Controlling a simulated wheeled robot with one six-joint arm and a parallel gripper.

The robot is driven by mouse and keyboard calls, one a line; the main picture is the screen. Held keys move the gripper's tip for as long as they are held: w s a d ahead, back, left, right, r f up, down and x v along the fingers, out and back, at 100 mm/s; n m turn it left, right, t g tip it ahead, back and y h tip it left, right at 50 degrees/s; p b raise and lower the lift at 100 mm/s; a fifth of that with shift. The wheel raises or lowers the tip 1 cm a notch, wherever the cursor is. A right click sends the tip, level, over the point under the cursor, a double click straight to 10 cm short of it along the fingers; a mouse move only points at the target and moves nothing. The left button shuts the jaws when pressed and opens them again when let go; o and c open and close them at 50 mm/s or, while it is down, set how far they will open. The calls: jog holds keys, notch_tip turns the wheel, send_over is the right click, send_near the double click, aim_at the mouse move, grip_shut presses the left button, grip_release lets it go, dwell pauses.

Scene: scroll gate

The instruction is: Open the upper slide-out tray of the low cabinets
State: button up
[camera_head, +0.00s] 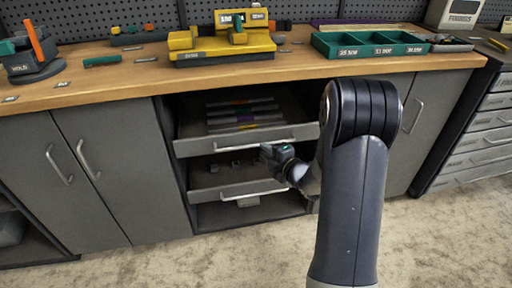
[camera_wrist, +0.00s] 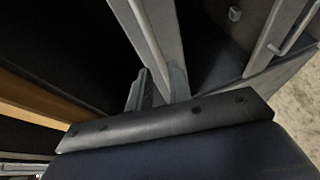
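The upper slide-out tray (camera_head: 195,147) is a grey tray with a pale bar handle, in the open bay between the low cabinet doors. It seems partly drawn out, and several flat strips lie inside. My gripper (camera_head: 266,152) is at the right part of its handle. In the wrist view, the upper tray's handle (camera_wrist: 146,30) runs down between my two close-set fingers (camera_wrist: 157,90), which appear shut on it. The contact itself is partly hidden. The lower tray (camera_head: 205,196), with small pieces inside, sits just below and also shows in the wrist view (camera_wrist: 268,42).
The wooden worktop (camera_head: 130,78) overhangs the cabinets and carries a yellow fixture (camera_head: 230,45) and a green bin (camera_head: 372,45). Grey doors (camera_head: 115,160) flank the bay. A drawer unit (camera_head: 480,140) stands at the right. The floor (camera_head: 150,265) in front is clear.

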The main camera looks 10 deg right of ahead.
aim_at(256, 145)
jog(key=x, duration=0.5)
jog(key=shift+w+a+f, duration=0.15)
jog(key=shift+w, duration=0.2)
jog(key=shift+c, duration=0.4)
grip_shut()
